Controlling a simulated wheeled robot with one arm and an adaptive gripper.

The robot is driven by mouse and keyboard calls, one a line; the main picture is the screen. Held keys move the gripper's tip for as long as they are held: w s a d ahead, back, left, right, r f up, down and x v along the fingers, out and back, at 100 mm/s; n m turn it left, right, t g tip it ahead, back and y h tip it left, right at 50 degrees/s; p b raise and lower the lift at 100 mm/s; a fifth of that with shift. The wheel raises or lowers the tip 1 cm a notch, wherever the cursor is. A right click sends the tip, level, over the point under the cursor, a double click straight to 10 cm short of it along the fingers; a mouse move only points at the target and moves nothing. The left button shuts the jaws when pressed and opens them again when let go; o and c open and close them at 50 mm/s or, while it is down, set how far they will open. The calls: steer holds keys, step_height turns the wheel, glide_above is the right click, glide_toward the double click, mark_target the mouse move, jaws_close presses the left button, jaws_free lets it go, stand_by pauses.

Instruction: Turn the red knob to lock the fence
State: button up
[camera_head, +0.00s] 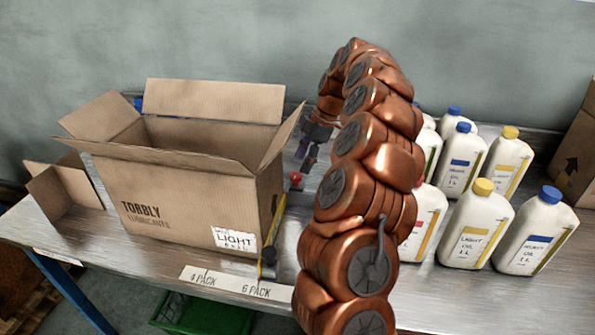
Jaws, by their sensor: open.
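The red knob (296,178) is a small red ball on a dark stem on the table, just right of the open cardboard box. My gripper (306,158) is small and dark at the end of my copper arm, pointing down behind and slightly above the knob. Its fingers are open. I cannot tell whether a finger touches the knob. I cannot make out the fence clearly; the box and my arm hide much of that area. A yellow bar (277,222) with a dark end stands along the box's right side.
The large open cardboard box (180,203) fills the left of the metal table (480,300). Several white oil bottles with yellow or blue caps, such as one in front (476,228), stand right of my arm. Another carton (577,150) is at the right edge. A green crate (205,316) sits below.

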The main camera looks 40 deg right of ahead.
mark_target(297, 175)
steer(key=shift+x, duration=2.25)
steer(key=shift+c, duration=0.3)
steer(key=c, duration=1.1)
steer(key=shift+o, duration=0.2)
steer(key=shift+s+f, duration=0.1)
steer(key=m+t+b, duration=0.1)
steer(key=m+b, duration=0.2)
steer(key=b, duration=0.1)
steer(key=shift+s+a+f+m+h, duration=0.1)
steer(key=shift+m+h, duration=0.3)
steer(key=m+t+b, duration=0.1)
steer(key=m+b, duration=0.1)
steer(key=shift+a+m+h, duration=0.1)
steer(key=shift+m+h, duration=0.2)
steer(key=shift+h, duration=0.1)
steer(key=shift+r+m+h+b, duration=0.1)
steer(key=shift+m+h+b, duration=0.35)
steer(key=shift+m, duration=0.5)
steer(key=shift+r+m+h+b, duration=0.2)
steer(key=shift+m+b, duration=0.3)
steer(key=shift+m, duration=0.45)
steer(key=shift+t, duration=0.3)
